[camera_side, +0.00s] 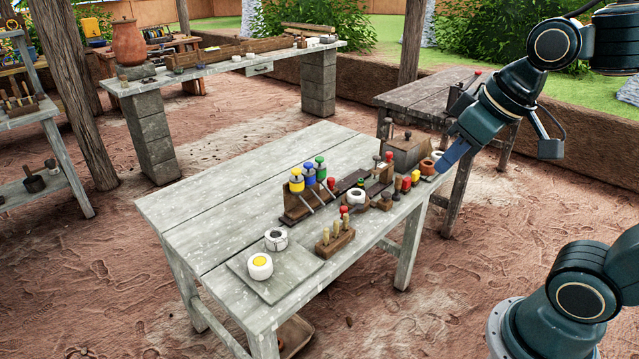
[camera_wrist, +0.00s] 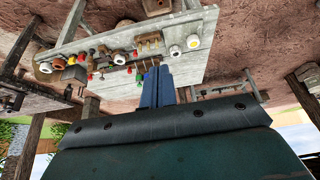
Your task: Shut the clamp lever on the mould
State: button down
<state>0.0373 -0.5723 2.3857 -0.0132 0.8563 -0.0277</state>
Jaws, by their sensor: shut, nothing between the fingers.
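A white ring-shaped piece (camera_side: 356,196), which looks like the mould, sits in a dark wooden fixture near the middle of the table's right edge. It also shows in the wrist view (camera_wrist: 120,58). A small red-tipped part (camera_side: 344,211) stands just in front of it; I cannot tell whether it is the clamp lever or whether the lever stands open. My gripper (camera_side: 443,169) has blue fingers, which are shut and empty. It is at the table's far right end, to the right of the mould. The fingers also show in the wrist view (camera_wrist: 158,72).
Yellow, blue and green-topped tools stand in a wooden rack (camera_side: 297,212) left of the mould. A brown lidded box (camera_side: 406,153) is behind. A peg block (camera_side: 335,244) and a board (camera_side: 270,285) with two white pieces are in front. The table's left half (camera_side: 215,200) is clear.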

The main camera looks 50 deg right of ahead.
jog(key=w+d+f, duration=0.2)
jog(key=w+d, duration=0.1)
jog(key=w, duration=0.8)
jog(key=w+d+f, duration=0.3)
jog(key=w, duration=0.7)
jog(key=w+d+f, duration=0.5)
jog(key=w+f, duration=0.2)
jog(key=f, duration=0.2)
jog(key=w+d+f+g, duration=0.1)
jog(key=w+d+f, duration=0.3)
jog(key=w+f, duration=0.3)
notch_tip(320, 180, down, 3)
jog(key=shift+d+f+g, duration=0.1)
jog(key=shift+d+g, duration=0.2)
jog(key=shift+d, duration=0.1)
jog(key=x, duration=0.9)
jog(key=shift+w+f, duration=0.1)
jog(key=shift+f, duration=0.35)
jog(key=shift+s, duration=1.95)
